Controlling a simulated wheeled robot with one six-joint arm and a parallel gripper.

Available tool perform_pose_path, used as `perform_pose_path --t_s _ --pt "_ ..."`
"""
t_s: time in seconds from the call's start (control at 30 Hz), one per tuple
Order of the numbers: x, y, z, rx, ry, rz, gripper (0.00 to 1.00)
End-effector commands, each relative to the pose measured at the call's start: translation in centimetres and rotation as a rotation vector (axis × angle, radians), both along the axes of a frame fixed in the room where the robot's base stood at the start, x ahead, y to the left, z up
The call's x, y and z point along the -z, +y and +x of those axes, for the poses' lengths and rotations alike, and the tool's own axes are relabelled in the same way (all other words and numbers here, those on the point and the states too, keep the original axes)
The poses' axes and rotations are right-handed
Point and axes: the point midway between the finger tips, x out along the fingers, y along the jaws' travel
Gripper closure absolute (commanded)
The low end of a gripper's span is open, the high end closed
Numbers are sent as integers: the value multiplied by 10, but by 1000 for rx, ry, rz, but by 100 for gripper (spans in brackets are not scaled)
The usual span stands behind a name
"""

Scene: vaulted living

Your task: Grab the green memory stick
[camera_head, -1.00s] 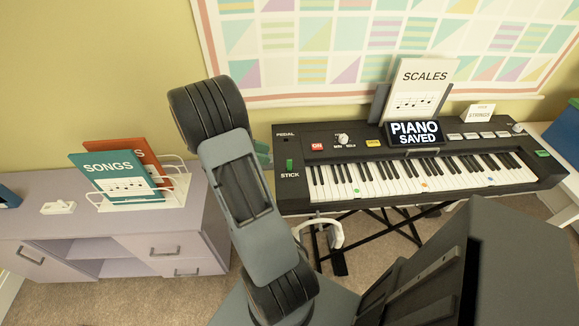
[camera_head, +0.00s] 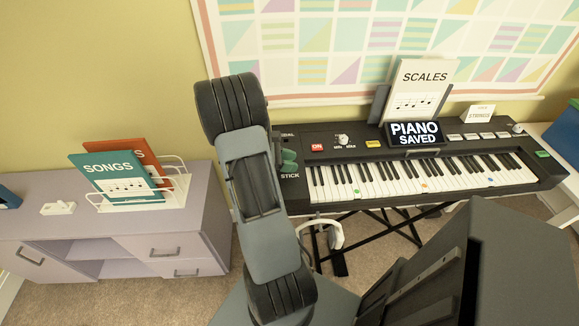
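The black keyboard (camera_head: 420,175) stands against the wall, with the label STICK on its left end. The keyboard's screen (camera_head: 414,133) reads PIANO SAVED.
A lilac cabinet (camera_head: 190,235) at the left bears a white rack with a SONGS book (camera_head: 115,178) and a small white block (camera_head: 58,208). A SCALES sheet (camera_head: 422,90) stands behind the keyboard. White headphones (camera_head: 334,236) hang below it.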

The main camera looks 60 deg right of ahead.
Motion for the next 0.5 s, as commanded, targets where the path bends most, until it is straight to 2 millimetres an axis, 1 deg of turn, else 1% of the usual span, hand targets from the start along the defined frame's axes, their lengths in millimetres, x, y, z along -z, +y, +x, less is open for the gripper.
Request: perform_pose_path --t_s 0.13,0.5 --pt "0 0 0 0 0 0 61" --pt "0 0 0 0 0 0 96"
